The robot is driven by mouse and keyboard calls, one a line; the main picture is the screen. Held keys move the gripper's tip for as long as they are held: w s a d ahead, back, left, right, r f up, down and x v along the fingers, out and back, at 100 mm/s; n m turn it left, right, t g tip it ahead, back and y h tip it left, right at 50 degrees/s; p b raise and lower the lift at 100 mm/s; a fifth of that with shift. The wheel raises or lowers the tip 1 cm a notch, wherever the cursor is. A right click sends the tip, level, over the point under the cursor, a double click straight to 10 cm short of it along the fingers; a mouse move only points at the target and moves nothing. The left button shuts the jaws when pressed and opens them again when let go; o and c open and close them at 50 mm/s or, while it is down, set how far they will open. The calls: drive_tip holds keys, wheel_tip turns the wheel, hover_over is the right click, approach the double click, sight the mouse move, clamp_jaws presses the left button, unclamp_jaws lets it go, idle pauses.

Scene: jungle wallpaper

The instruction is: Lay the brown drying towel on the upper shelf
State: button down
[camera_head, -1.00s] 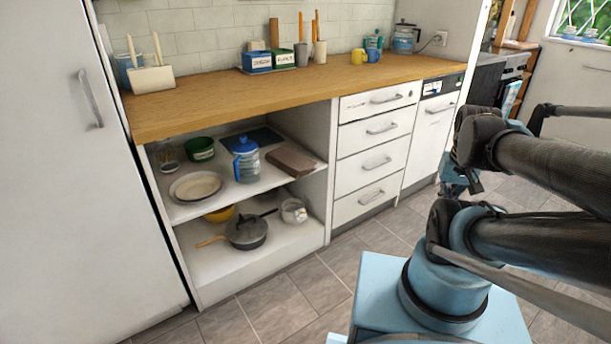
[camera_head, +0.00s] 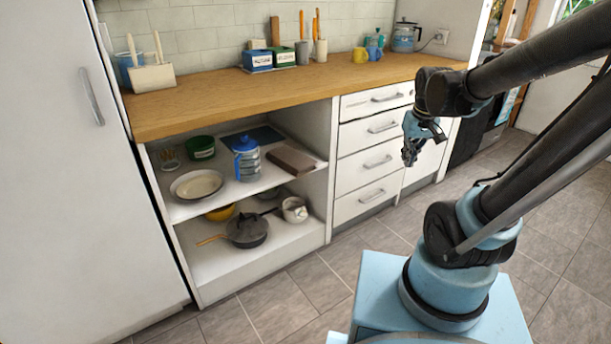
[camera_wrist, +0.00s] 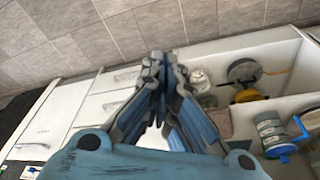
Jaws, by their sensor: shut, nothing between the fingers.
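A flat brown item (camera_head: 292,160), which looks like the folded drying towel, lies on the right part of the upper shelf (camera_head: 226,199), near its front edge. Part of it also shows in the wrist view (camera_wrist: 217,122), beside my gripper's fingers. My gripper (camera_head: 410,162) hangs in front of the drawers, to the right of the open shelves and apart from the brown item. In the wrist view its fingertips (camera_wrist: 164,60) are together with nothing between them.
The upper shelf also bears a plate (camera_head: 196,184), a green bowl (camera_head: 201,148), a blue-lidded jug (camera_head: 247,160) and a dark blue flat item (camera_head: 262,134). Pans and a pot (camera_head: 294,209) stand on the lower shelf. The wooden counter (camera_head: 225,97) overhangs both.

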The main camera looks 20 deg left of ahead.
sight(300, 169)
drive_tip(key=w+a+f+n+y, duration=0.15)
drive_tip(key=w+a+f, duration=0.3)
drive_tip(key=a, duration=0.75)
drive_tip(key=w+a+f+n, duration=0.3)
drive_tip(key=w+a, duration=0.3)
drive_tip(key=a, duration=0.5)
drive_tip(key=shift+n, duration=0.55)
drive_tip(key=shift+w+a+f, duration=0.9)
drive_tip(key=shift+a+f, duration=1.35)
drive_tip(key=shift+f, duration=0.15)
drive_tip(key=shift+w+a+f, duration=0.85)
drive_tip(key=shift+a+f, duration=1.45)
drive_tip(key=shift+f, duration=0.15)
drive_tip(key=shift+w+a+f, duration=0.9)
drive_tip(key=shift+a+f, duration=1.35)
drive_tip(key=shift+f, duration=0.15)
drive_tip(key=shift+w+a, duration=1.3)
drive_tip(key=shift+a, duration=0.1)
